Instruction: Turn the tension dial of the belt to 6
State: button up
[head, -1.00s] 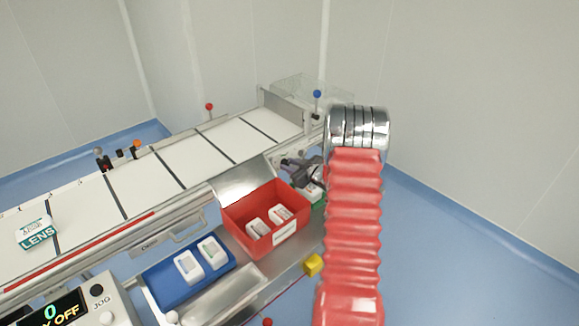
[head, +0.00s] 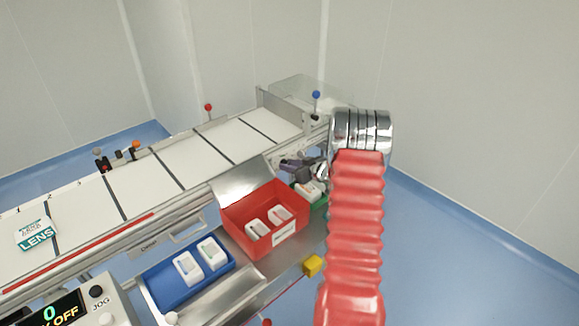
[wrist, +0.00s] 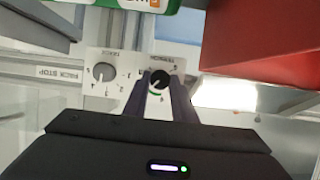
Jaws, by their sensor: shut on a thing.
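Two dials sit side by side on a pale plate (wrist: 125,66) in the wrist view. The black knob (wrist: 160,77) on the right has a green arc under it and small numerals around it. The grey knob (wrist: 103,73) on the left has its own scale. The labels look upside down and are too small to read surely, so I cannot tell the dial settings. My gripper (wrist: 158,80) is shut on the black knob, one dark finger on each side. In the head view my gripper (head: 296,164) is small beside the belt (head: 150,188), and the dials are hidden.
A red bin (head: 236,219) with white packs is close to my gripper. A green bin (head: 320,208) lies partly behind my red arm. A blue tray (head: 160,285), a yellow block (head: 312,265) and a control box (head: 121,298) stand nearer the front. Open floor lies at right.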

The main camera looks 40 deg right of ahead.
jog(key=o, duration=1)
jog(key=shift+o, duration=0.2)
jog(key=shift+s, duration=0.1)
jog(key=v, duration=1.3)
jog(key=shift+s, duration=0.3)
